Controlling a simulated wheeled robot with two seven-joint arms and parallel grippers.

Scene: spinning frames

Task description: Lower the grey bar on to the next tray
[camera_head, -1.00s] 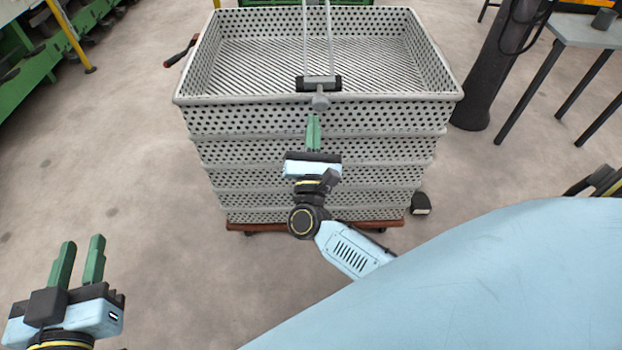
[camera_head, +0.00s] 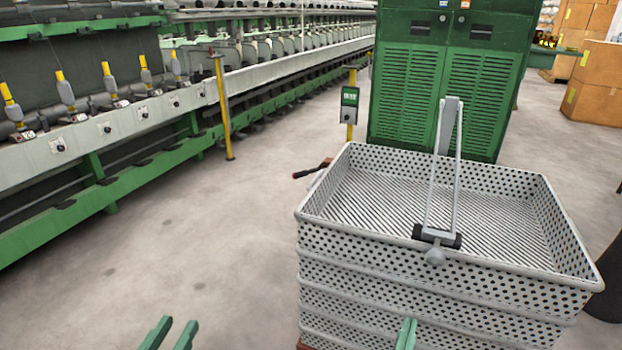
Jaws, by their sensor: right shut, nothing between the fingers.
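The grey bar (camera_head: 434,195) is a narrow frame of two thin rods in the camera_head view. Its lower end has black blocks and a round grey knob (camera_head: 434,257) at the near rim of the top tray. The bar rises in the picture from there to a thicker grey end. The white perforated tray (camera_head: 352,232) tops a stack of several like trays; its ribbed floor looks empty. My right gripper (camera_head: 407,334) shows only green fingertips, shut, below the knob and apart from it. My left gripper (camera_head: 169,334) is open and empty at the bottom edge, left of the stack.
A green cabinet (camera_head: 437,90) stands behind the trays. A long spinning machine (camera_head: 110,130) runs along the left, with a yellow post (camera_head: 222,110). A red-handled lever (camera_head: 312,169) sticks out left of the trays. Cardboard boxes (camera_head: 594,85) stand far right. Floor on the left is clear.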

